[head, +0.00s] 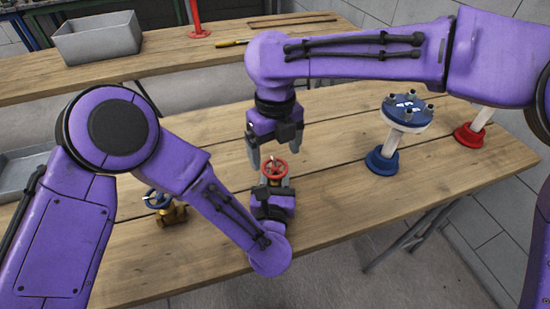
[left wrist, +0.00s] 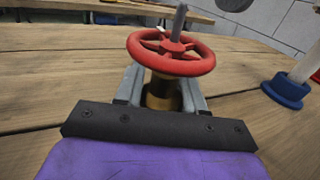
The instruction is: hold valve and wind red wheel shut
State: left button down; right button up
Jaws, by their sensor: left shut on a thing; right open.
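The red wheel (head: 274,170) sits on top of a brass valve in the middle of the wooden table; it also shows large in the left wrist view (left wrist: 171,55), with a grey stem rising from its hub. My left gripper (head: 273,188) is shut on the brass valve body (left wrist: 160,97) just below the wheel, one finger on each side. My right gripper (head: 268,162) points down above the red wheel, its fingers open. The lower part of the valve is hidden by my left gripper.
A second brass valve with a blue wheel (head: 157,200) stands to the left, partly behind my left arm. A blue-topped stand (head: 405,112) and a red-based one (head: 470,134) are at the right. A grey bin (head: 97,38) is on the back table.

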aim_at(275, 168)
jog(key=shift+f, duration=1.6)
jog(key=shift+c, duration=0.3)
jog(key=c, duration=1)
